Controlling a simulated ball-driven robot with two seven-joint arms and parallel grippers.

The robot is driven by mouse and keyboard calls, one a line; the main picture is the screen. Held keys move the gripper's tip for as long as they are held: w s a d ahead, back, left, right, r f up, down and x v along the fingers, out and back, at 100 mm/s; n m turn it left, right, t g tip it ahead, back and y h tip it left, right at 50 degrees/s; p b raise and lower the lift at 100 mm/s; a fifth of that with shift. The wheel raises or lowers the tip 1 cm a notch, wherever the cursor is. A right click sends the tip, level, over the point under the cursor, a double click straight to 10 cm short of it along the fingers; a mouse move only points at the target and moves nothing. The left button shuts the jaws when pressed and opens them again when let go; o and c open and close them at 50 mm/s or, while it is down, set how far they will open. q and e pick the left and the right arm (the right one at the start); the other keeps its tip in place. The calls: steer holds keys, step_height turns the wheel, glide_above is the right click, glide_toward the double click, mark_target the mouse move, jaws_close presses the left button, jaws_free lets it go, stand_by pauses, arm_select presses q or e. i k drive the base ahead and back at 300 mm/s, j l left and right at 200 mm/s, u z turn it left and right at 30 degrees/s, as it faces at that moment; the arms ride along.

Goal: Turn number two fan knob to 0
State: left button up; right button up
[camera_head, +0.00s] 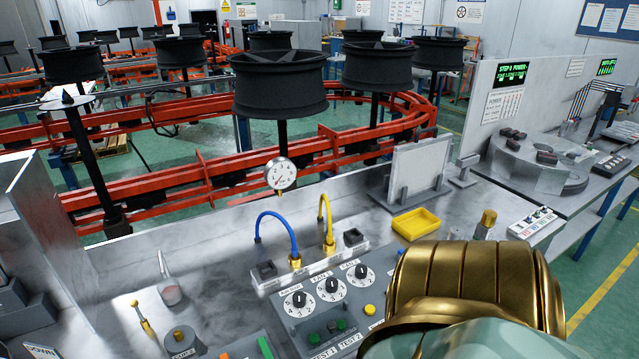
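A grey control panel (318,317) at the bottom middle carries three black knobs on round white numbered dials. The number two fan knob (361,271) appears to be the rightmost, beside the FAN 2 label. The middle knob (331,285) is by the FAN 1 label, and the left knob (299,299) has a label too small to read. The dial numbers and the exact pointer settings are too small to read. Neither of my grippers shows. A gold and pale green link of my arm fills the lower right and hides the bench right of the panel.
Blue and yellow hoses (326,222) arch behind the panel, near a pressure gauge (281,174). A yellow tray (416,223) lies to the right. A short yellow-handled lever (144,318) and a grey knob (181,341) stand left. Black wheels on spindles stand beyond the bench.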

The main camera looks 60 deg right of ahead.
mark_target(361, 270)
steer(key=z, duration=2.3)
